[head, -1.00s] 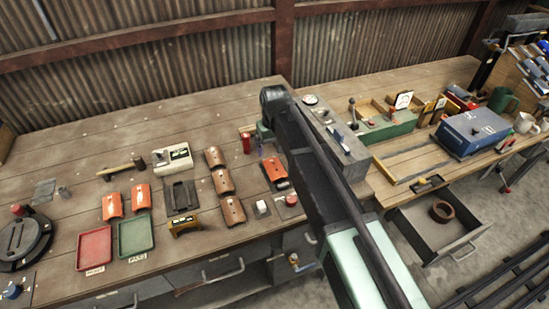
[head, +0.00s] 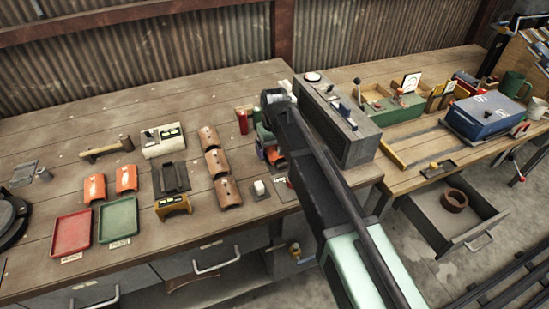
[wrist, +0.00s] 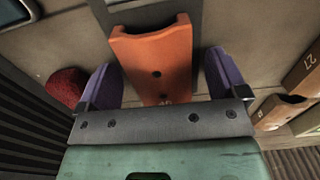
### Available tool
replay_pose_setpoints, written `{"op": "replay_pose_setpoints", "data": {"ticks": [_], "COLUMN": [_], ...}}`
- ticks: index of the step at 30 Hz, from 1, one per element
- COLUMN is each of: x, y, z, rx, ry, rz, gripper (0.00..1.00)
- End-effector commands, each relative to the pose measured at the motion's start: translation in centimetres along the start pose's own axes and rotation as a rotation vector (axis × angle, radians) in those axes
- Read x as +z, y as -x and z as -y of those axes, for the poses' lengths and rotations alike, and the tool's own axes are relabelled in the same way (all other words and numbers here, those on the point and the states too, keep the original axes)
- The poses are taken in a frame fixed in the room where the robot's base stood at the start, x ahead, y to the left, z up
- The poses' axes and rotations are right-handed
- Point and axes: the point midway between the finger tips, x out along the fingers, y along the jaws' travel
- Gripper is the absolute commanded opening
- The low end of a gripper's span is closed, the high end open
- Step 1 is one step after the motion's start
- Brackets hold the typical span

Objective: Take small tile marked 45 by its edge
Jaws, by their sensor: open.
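An orange curved tile (wrist: 155,60) lies between the two purple fingers of my gripper (wrist: 162,78) in the wrist view. The fingers are open, with a gap on each side of the tile. A small mark near its lower end is partly covered by the gripper's grey plate, and I cannot read it. In the head view the same orange tile (head: 276,157) lies on the bench, partly hidden by my arm, with my gripper (head: 264,151) right at it.
A grey console (head: 338,120) stands close to the right of my arm. A red round-topped thing (wrist: 66,86) is left of the fingers. Brown tiles (head: 217,163), red (head: 72,233) and green (head: 117,221) trays lie further left. Bench at the back is clear.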

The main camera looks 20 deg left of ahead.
Motion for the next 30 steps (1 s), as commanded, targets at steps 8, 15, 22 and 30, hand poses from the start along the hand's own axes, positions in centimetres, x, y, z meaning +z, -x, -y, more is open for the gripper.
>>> {"op": "replay_pose_setpoints", "data": {"ticks": [8,15,22,30], "x": [0.0,0.0,0.0,0.0], "y": [0.1,0.1,0.1,1.8], "z": [0.0,0.0,0.0,0.0], "rx": [0.000,0.000,0.000,0.000], "ry": [0.000,0.000,0.000,0.000], "rz": [0.000,0.000,0.000,0.000], "gripper": [0.78,0.41,0.36,0.36]}}
